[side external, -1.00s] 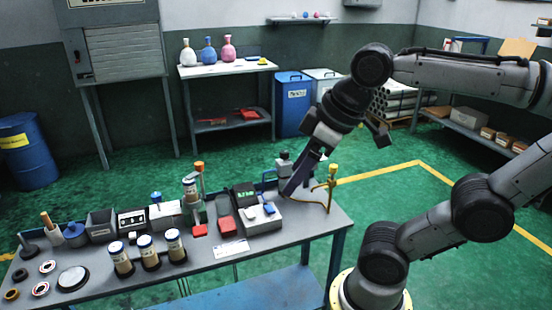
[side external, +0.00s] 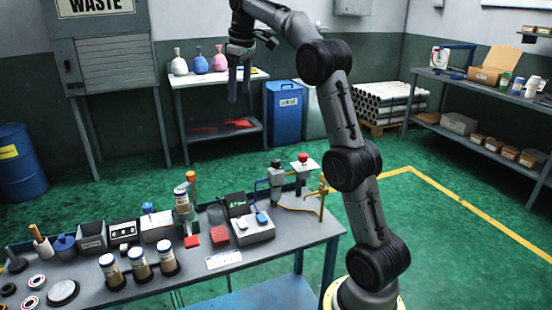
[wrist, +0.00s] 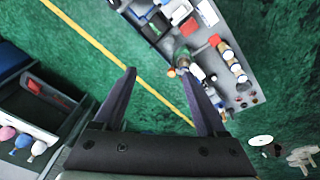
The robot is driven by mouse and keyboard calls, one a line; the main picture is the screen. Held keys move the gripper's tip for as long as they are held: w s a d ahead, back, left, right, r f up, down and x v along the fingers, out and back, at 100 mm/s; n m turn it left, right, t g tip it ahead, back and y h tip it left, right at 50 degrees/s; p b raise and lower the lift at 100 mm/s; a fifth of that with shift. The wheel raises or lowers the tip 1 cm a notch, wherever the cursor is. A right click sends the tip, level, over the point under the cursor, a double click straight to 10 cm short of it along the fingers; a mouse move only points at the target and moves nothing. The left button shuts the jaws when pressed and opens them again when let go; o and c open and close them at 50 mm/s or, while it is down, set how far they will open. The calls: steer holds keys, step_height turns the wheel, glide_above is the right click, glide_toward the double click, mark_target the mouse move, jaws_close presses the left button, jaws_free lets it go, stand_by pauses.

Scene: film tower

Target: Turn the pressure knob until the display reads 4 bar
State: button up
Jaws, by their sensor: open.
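My gripper (side external: 239,94) is open and empty. It points down, high above the workbench (side external: 296,236), in front of the bottle table in the side view. In the wrist view its two fingers (wrist: 158,75) are spread with only floor between them. On the bench, a black box with small green marks (side external: 239,204) looks like the display; its reading is too small to tell. A white unit with a blue knob-like part (side external: 262,218) sits before it. A red knob (side external: 303,157) tops a fitting at the bench's right end. I cannot tell which is the pressure knob.
A table with several flasks (side external: 219,58) and a blue bin (side external: 285,113) stand behind. The air around my gripper looks clear.

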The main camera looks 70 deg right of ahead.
steer(key=d+f+m+g, duration=0.1)
steer(key=d+f+m, duration=0.1)
steer(key=d+f, duration=0.85)
steer(key=m+y, duration=0.1)
glide_above(276, 160)
step_height(276, 160, down, 5)
steer(key=shift+g, duration=0.4)
steer(key=f, duration=1.4)
steer(key=shift+a, duration=0.2)
steer(key=shift+r, duration=0.1)
jaws_close()
